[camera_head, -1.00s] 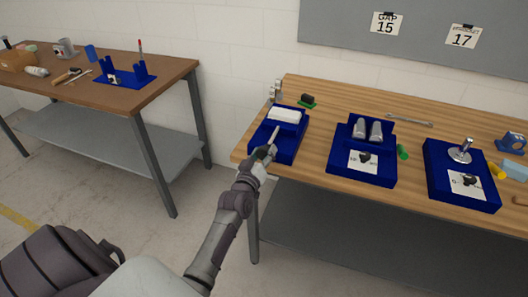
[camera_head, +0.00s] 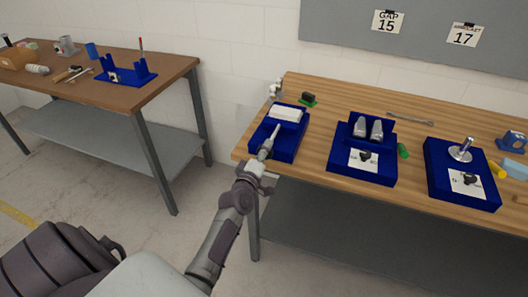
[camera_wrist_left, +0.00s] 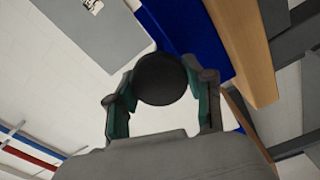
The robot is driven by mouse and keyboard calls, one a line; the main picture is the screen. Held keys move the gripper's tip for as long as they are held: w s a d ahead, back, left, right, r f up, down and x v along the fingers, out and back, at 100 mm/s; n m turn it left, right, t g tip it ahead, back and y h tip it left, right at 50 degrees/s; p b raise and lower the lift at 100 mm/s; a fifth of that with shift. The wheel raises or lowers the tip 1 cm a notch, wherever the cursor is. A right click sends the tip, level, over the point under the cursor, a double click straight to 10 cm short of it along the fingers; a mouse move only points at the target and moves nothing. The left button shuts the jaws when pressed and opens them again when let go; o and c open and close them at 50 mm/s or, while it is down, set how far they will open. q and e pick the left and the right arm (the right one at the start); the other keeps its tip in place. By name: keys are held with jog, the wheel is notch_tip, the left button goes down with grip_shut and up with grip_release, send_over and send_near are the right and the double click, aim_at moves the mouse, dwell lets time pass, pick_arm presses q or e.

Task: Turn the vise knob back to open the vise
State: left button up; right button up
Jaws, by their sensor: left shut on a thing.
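The blue vise (camera_head: 291,150) stands at the left end of the wooden workbench, with a white foam block (camera_head: 286,114) at its back. A grey screw rod (camera_head: 272,138) runs from it toward me. My left gripper (camera_head: 263,158) is at the near end of this rod, at the vise's front edge. In the left wrist view a dark round knob (camera_wrist_left: 161,79) sits between the two fingers of my left gripper (camera_wrist_left: 162,88), which are shut on it. In the head view the knob is mostly hidden by the gripper. My right gripper is not in view.
Two more blue fixtures stand to the right: one with two grey cylinders (camera_head: 368,129), one with a metal post (camera_head: 463,149). A wrench (camera_head: 408,119) lies behind them. A second table (camera_head: 170,75) stands at the left, with a floor gap between the tables.

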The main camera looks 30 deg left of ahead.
pick_arm(q)
jog(key=shift+d+f, duration=0.1)
dwell(0.4)
jog(key=o, duration=1.2)
jog(key=shift+c, duration=0.2)
jog(key=v, duration=1.2)
